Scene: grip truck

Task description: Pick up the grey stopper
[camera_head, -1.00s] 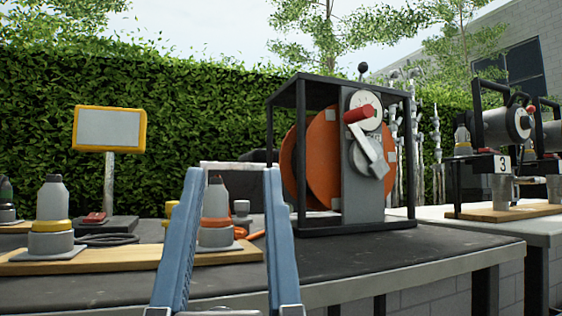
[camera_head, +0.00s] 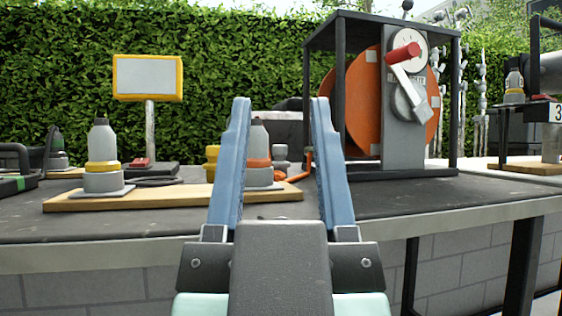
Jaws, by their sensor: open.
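A small grey piece with a wider top (camera_head: 281,152), which looks like the grey stopper, stands at the right end of a wooden board (camera_head: 140,196). Its lower part is partly hidden. Beside it on its left is a grey bottle with an orange band (camera_head: 258,150) on a round base, partly covered by my left finger. My gripper (camera_head: 279,105) is open and empty, its two blue fingers pointing away from me over the table. In the picture the stopper and the bottle show between the fingers, with the stopper nearer the middle. I cannot tell how far beyond the fingertips they are.
A grey bottle with a yellow band (camera_head: 102,150) stands on the board's left. Behind are a yellow-framed sign (camera_head: 148,78) and a black cable. A black-framed orange reel (camera_head: 362,105) stands close right of my fingers. The dark tabletop's front (camera_head: 420,200) is clear.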

